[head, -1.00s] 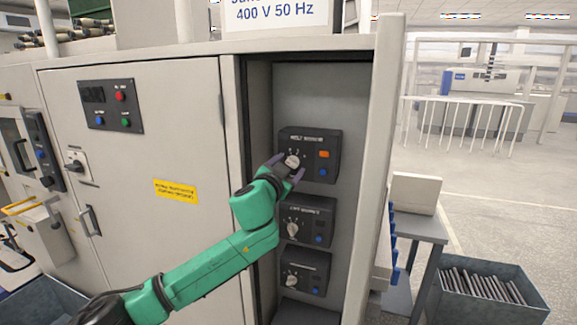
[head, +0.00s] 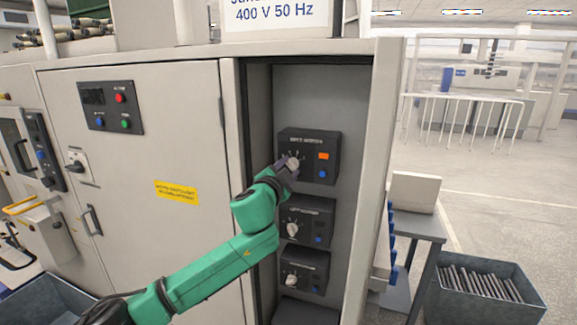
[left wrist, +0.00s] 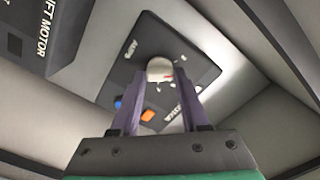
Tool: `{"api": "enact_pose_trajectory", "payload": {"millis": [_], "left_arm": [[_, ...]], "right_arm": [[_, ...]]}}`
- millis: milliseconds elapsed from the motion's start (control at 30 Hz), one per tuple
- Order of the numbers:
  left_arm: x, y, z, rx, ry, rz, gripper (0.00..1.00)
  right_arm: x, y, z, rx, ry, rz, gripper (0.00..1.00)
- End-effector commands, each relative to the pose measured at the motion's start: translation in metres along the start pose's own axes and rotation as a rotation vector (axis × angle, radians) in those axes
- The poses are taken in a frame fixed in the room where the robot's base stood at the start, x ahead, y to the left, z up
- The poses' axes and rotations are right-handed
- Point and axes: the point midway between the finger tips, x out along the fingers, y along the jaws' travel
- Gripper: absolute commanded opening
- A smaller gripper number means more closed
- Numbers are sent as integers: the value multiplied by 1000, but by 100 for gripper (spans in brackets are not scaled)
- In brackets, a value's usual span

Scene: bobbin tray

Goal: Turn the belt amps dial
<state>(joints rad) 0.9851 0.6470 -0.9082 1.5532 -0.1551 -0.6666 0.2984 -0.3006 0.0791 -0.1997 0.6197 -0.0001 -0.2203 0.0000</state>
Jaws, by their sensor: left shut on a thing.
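The belt amps dial (head: 292,162) is a pale round knob on the top dark box (head: 322,172) in the open cabinet bay. My left gripper (head: 289,167) is at this dial, its arm reaching in from the lower left. In the left wrist view the two fingers (left wrist: 160,88) are shut on the sides of the dial (left wrist: 160,68). A small red mark shows on the dial's face, and an "AMPS" label is beside it. The fingers partly cover the box front and the scale marks. My right gripper is not in view.
Two similar boxes with pale dials, the middle one (head: 318,207) and the bottom one (head: 316,262), sit just below. The bay's side walls (head: 370,150) are close on both sides. A bin of rods (head: 500,315) stands on the floor at right.

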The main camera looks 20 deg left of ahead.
Motion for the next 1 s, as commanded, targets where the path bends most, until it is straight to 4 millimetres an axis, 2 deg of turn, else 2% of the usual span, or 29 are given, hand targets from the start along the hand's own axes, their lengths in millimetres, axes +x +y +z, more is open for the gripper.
{"api": "enact_pose_trajectory", "payload": {"millis": [200, 500, 1000], "left_arm": [[0, 0, 0, 162, -2, 3, 0], [0, 1, 0, 311, -2, 3, 0], [0, 3, 2, 352, -2, 4, 0]], "right_arm": [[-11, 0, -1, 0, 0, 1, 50], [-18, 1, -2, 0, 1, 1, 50], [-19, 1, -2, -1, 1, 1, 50]]}}
